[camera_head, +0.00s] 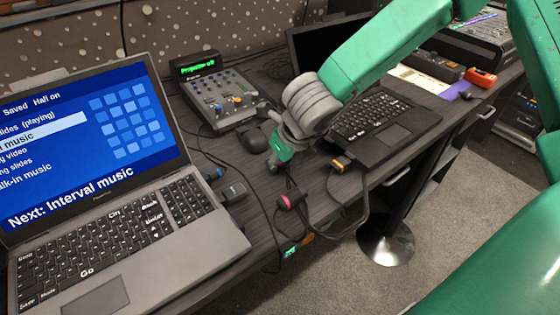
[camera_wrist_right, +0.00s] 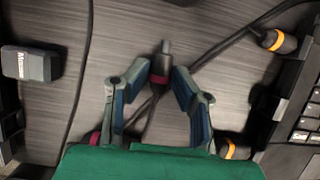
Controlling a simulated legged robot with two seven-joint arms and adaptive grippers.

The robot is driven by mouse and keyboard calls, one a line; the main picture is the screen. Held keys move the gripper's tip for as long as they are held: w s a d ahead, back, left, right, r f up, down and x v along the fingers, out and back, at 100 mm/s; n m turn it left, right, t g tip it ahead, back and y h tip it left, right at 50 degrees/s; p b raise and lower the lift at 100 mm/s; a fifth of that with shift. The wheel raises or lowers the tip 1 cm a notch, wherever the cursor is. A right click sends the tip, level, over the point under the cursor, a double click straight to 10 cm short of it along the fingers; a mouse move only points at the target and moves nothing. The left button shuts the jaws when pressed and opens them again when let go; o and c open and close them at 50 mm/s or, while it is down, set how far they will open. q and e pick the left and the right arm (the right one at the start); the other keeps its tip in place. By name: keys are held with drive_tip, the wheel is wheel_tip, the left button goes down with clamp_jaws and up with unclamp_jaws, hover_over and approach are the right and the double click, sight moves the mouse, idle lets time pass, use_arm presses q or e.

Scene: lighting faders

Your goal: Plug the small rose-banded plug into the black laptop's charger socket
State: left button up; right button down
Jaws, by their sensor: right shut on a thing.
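My right gripper (camera_head: 283,157) points down over the desk, left of the black laptop (camera_head: 372,122). In the right wrist view the gripper (camera_wrist_right: 162,78) is shut on a slim dark plug with a rose band (camera_wrist_right: 158,79). Its grey tip (camera_wrist_right: 166,47) points away from the palm, and its cable runs back between the fingers. I cannot make out the held plug in the head view. Another rose-banded plug (camera_head: 290,200) lies near the desk's front edge. The black laptop's keyboard edge (camera_wrist_right: 298,122) shows at the right of the wrist view. I cannot make out its charger socket. My left gripper is not in view.
A plug with an orange band (camera_head: 341,163) lies beside the black laptop; an orange-banded plug also shows in the wrist view (camera_wrist_right: 274,40). Loose cables cross the desk. A grey laptop (camera_head: 125,200) stands at left, a small mixer (camera_head: 218,97) behind, and a mouse (camera_head: 251,138) near the gripper.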

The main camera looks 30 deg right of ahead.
sight(294, 165)
drive_tip(key=shift+a+r+p, duration=0.1)
drive_tip(key=shift+r+p, duration=2.05)
drive_tip(key=shift+r, duration=0.3)
drive_tip(key=shift+f, duration=0.15)
drive_tip(key=shift+d+f+m+b, duration=0.2)
drive_tip(key=shift+f+m+b, duration=0.15)
drive_tip(key=shift+m+b, duration=0.15)
drive_tip(key=d+f+m+h+b, duration=0.1)
drive_tip(key=m, duration=0.2)
drive_tip(key=f+m+g+h+b, duration=0.1)
drive_tip(key=m+b, duration=0.1)
drive_tip(key=m, duration=0.1)
drive_tip(key=d+f+m+h+b, duration=0.1)
drive_tip(key=m, duration=0.1)
drive_tip(key=shift+d+f+m+h, duration=0.25)
drive_tip(key=shift+d+m+h, duration=0.05)
drive_tip(key=shift+m+h, duration=0.1)
drive_tip(key=m, duration=0.1)
drive_tip(key=m+g+b, duration=0.1)
drive_tip(key=m, duration=0.1)
drive_tip(key=m+g+b, duration=0.1)
drive_tip(key=shift+d+f+h, duration=0.15)
drive_tip(key=shift+f+h, duration=0.1)
drive_tip(key=shift+h, duration=0.15)
drive_tip(key=m+g+b, duration=0.1)
drive_tip(key=m, duration=0.3)
drive_tip(key=shift+s, duration=0.1)
drive_tip(key=shift+d, duration=0.1)
drive_tip(key=shift+d, duration=0.15)
